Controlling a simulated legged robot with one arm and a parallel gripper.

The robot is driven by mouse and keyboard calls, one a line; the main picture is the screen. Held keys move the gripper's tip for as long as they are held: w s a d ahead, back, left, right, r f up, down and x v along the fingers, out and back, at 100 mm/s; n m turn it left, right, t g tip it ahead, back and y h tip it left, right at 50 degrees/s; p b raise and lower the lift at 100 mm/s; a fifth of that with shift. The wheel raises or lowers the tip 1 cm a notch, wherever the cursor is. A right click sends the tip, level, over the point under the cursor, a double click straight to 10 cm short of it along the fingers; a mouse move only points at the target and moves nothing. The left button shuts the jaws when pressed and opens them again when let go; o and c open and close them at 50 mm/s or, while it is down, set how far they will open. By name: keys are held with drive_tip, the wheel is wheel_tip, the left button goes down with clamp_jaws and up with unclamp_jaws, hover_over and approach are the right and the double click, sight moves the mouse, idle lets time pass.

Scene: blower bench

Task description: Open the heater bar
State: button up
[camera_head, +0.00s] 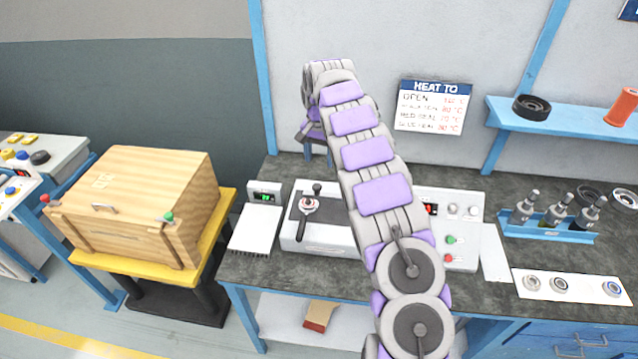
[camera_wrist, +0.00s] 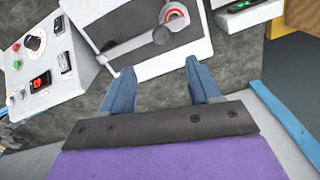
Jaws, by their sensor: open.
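The heater (camera_head: 292,243) is a white box with a dark top plate on the bench, partly hidden behind my arm in the head view. It shows at the top of the wrist view (camera_wrist: 200,48). A red and white round part (camera_wrist: 174,14) sits beside the knob. My gripper (camera_wrist: 160,72) is open and empty, its two blue fingers apart and pointing toward the heater. No contact with the bar shows.
A control box (camera_wrist: 40,62) with a dial, switches and buttons stands beside the heater. A small green-digit display (camera_head: 265,197) stands left of it. A wooden crate (camera_head: 135,195) is farther left.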

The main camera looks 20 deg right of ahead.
sight(317, 185)
drive_tip(key=f, duration=0.3)
drive_tip(key=f+b, duration=0.1)
drive_tip(key=f, duration=0.2)
drive_tip(key=a+f, duration=0.1)
drive_tip(key=f, duration=0.2)
drive_tip(key=shift+a, duration=0.1)
drive_tip(key=shift+d+f+b, duration=0.3)
drive_tip(key=shift+d+f, duration=0.1)
drive_tip(key=shift+f, duration=0.1)
drive_tip(key=shift+a, duration=0.2)
drive_tip(key=shift+a+r, duration=0.1)
drive_tip(key=shift+a, duration=0.15)
drive_tip(key=shift+c, duration=1.1)
drive_tip(key=shift+d, duration=0.25)
drive_tip(key=c, duration=0.8)
clamp_jaws()
